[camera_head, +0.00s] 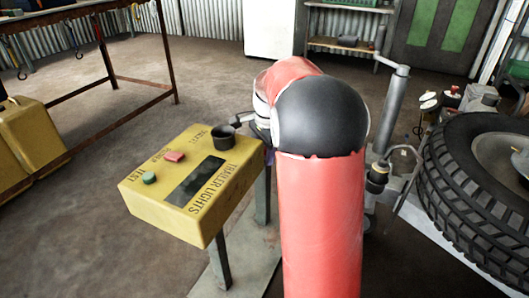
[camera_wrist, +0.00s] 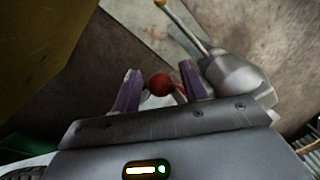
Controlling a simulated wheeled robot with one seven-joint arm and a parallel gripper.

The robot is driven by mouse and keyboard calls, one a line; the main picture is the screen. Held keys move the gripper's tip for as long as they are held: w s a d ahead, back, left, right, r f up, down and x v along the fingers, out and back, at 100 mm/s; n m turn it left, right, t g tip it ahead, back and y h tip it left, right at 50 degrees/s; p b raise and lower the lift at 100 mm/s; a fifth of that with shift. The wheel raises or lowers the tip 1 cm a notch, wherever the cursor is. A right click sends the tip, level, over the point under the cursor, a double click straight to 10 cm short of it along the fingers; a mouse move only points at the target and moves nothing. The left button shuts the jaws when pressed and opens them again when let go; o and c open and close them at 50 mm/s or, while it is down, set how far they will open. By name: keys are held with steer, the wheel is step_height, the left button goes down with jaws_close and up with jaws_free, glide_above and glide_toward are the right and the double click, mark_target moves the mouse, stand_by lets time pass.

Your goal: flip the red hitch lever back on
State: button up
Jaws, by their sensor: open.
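A round red knob (camera_wrist: 160,85), which looks like the end of the red hitch lever, shows between the two purple fingers of my gripper (camera_wrist: 158,75) in the wrist view. The fingers are open, with a gap on both sides of the knob. Most of the lever's shaft is hidden. A grey metal hitch part (camera_wrist: 234,78) with a thin rod sits just right of the right finger. In the head view my own red and black arm hides the gripper and the lever; only a sliver of purple shows beside the yellow box.
A yellow trailer lights box (camera_head: 195,185) on posts stands just left of my arm, with red and green buttons and a dark cup-shaped part. A trailer wheel (camera_head: 480,190) and a metal post (camera_head: 390,110) are close on the right. Open floor lies behind the box.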

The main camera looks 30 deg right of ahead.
jaws_close()
steer(key=shift+r+p, duration=0.15)
steer(key=shift+p, duration=0.15)
